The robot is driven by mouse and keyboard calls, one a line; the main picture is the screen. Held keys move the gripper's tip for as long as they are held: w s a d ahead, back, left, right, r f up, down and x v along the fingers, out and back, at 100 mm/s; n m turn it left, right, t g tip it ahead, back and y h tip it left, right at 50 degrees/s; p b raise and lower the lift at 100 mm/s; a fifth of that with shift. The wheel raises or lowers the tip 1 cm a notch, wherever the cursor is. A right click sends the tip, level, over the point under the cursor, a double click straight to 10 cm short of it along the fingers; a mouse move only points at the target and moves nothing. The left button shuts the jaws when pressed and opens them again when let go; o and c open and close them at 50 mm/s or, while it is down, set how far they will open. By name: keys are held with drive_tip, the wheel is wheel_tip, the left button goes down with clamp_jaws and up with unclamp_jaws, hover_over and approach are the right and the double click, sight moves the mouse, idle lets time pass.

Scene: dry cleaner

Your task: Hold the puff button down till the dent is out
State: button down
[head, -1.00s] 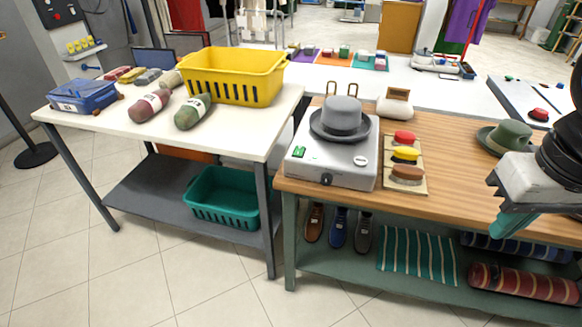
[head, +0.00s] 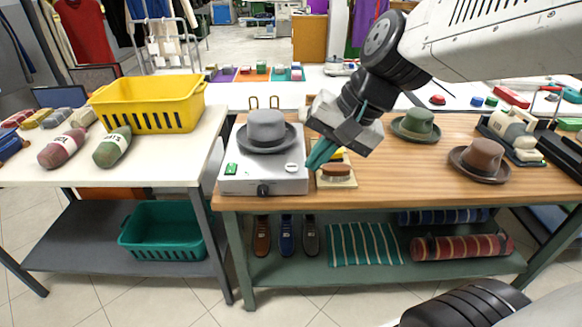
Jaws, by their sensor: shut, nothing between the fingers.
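A grey hat (head: 266,128) sits on top of a pale grey steamer box (head: 243,184) at the left end of the wooden bench. No dent can be made out on the side I see. The box's front right corner has a small round white button (head: 291,167), probably the puff button. A green switch (head: 231,169) is at the left, and a black knob (head: 264,190) is on the front face. My gripper (head: 312,164) is shut and empty, its teal fingers pointing down-left, just right of the white button. I cannot tell whether they touch the box.
A brush board (head: 340,182) lies right of the steamer, partly hidden by my gripper. Green (head: 416,124) and brown (head: 481,160) hats stand farther right on the bench (head: 400,175). A yellow basket (head: 150,104) is on the white table at left.

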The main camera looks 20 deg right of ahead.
drive_tip(key=w+f+m+t+y, duration=0.1)
drive_tip(key=w+f+m+t, duration=0.1)
drive_tip(key=w+m, duration=0.65)
drive_tip(key=m+t+h, duration=0.2)
drive_tip(key=m+t, duration=0.1)
drive_tip(key=m, duration=0.6)
hover_over(295, 168)
wheel_tip(295, 168, down, 7)
drive_tip(key=shift+r+n, duration=0.2)
drive_tip(key=shift+n, duration=0.05)
drive_tip(key=shift+a, duration=0.1)
drive_tip(key=shift+f, duration=4.4)
drive_tip(key=shift+s+f, duration=0.1)
drive_tip(key=shift+f, duration=0.3)
